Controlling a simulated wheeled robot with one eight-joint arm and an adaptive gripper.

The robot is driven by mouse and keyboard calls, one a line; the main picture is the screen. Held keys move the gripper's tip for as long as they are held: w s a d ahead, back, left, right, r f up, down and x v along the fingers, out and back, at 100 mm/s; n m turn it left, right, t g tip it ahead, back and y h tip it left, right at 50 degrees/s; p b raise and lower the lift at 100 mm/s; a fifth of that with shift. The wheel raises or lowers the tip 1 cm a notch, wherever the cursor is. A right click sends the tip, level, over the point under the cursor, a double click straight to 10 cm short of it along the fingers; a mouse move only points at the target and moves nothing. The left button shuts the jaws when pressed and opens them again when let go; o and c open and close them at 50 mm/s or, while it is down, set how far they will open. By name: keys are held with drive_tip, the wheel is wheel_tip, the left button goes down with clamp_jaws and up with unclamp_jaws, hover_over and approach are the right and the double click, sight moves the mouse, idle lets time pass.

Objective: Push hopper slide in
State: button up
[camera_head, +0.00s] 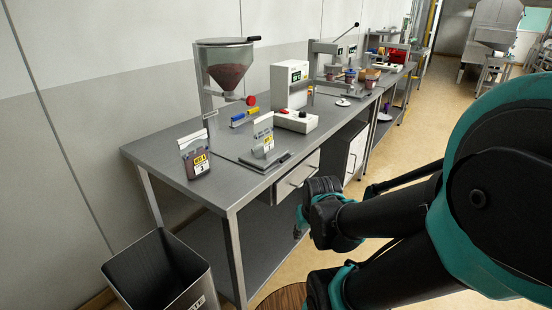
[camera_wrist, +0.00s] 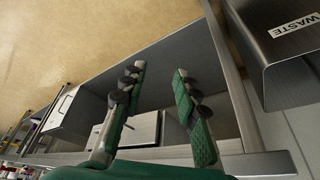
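The hopper (camera_head: 226,68) stands at the back of the steel bench. It is a clear cone in a metal frame, partly filled with dark reddish-brown material. A red knob (camera_head: 251,100) shows at the lower right of its outlet; the slide itself is too small to make out clearly. My gripper (camera_head: 301,222) is low in front of the bench, well apart from the hopper. In the wrist view my gripper (camera_wrist: 160,75) has its two green, black-padded fingers apart with nothing between them. The hopper is not recognisable in the wrist view.
The bench (camera_head: 150,150) carries pouches (camera_head: 195,163), a flat plate with a stand (camera_head: 264,150), blue and yellow items (camera_head: 244,117) and a white machine (camera_head: 290,85). A drawer (camera_head: 297,178) is under the top. A waste bin (camera_head: 160,275) stands front left, also in the wrist view (camera_wrist: 290,45).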

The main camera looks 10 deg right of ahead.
drive_tip(key=shift+w+r, duration=0.1)
drive_tip(key=shift+c, duration=1.1)
drive_tip(key=w+r+m, duration=0.3)
drive_tip(key=w+m, duration=0.1)
drive_tip(key=w, duration=0.1)
drive_tip(key=w+a+r+m+y, duration=0.1)
drive_tip(key=w+r+m, duration=0.3)
drive_tip(key=m, duration=0.1)
drive_tip(key=w+r+m, duration=0.4)
drive_tip(key=w, duration=0.1)
drive_tip(key=shift+w+a+m+g+y, duration=0.3)
drive_tip(key=shift+a+m, duration=0.1)
clamp_jaws()
drive_tip(key=m+y, duration=0.2)
drive_tip(key=m, duration=1.1)
approach(270, 160)
drive_tip(key=x, duration=0.6)
drive_tip(key=shift+w+a+f, duration=0.1)
drive_tip(key=shift+a, duration=0.05)
